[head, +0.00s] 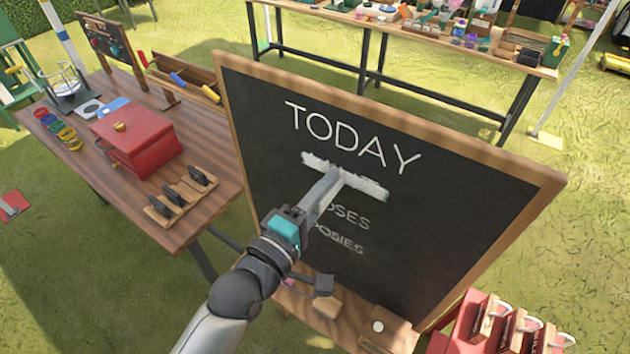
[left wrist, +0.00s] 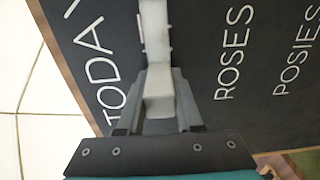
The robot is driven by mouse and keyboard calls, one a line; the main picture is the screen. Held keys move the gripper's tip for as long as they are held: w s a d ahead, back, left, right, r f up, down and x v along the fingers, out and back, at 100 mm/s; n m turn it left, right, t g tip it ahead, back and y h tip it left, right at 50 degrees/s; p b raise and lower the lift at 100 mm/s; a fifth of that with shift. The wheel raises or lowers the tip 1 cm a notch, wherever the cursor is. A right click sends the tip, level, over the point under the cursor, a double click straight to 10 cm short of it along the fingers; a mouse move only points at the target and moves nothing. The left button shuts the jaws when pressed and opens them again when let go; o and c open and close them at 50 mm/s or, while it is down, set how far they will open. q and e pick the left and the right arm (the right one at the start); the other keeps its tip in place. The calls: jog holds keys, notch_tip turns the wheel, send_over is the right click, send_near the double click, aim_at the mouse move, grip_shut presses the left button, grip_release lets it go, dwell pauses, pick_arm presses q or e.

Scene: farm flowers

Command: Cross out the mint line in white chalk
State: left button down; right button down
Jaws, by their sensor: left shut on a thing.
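The chalkboard (head: 430,250) stands tilted in a wooden frame, with TODAY (head: 352,138) across its top. Below it a thick, rough-edged white chalk stroke (head: 316,162) runs across the line above ROSES (head: 350,217); no letters are readable under it. POSIES (head: 338,239) is lowest, and both lower words are unmarked in the left wrist view. My left gripper (head: 330,186) reaches the board at the stroke's middle. It is shut on a pale white chalk (left wrist: 158,92), whose tip overlaps the stroke; contact cannot be told for sure.
A dark-topped block (head: 325,305) lies on the ledge below the board, with a wooden box (head: 388,338) to its right. A wooden table (head: 205,215) at left carries a red box (head: 138,142). Another laden table (head: 400,30) stands behind. Red crates (head: 470,325) are at lower right.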

pick_arm(q)
jog(key=shift+s+d, duration=0.2)
jog(key=shift+d, duration=0.1)
jog(key=shift+w+a, duration=0.65)
jog(key=shift+a, duration=0.2)
jog(key=shift+w+a, duration=0.65)
jog(key=shift+a, duration=0.15)
jog(key=shift+s, duration=0.1)
jog(key=shift+v, duration=2.95)
jog(key=shift+v, duration=1.45)
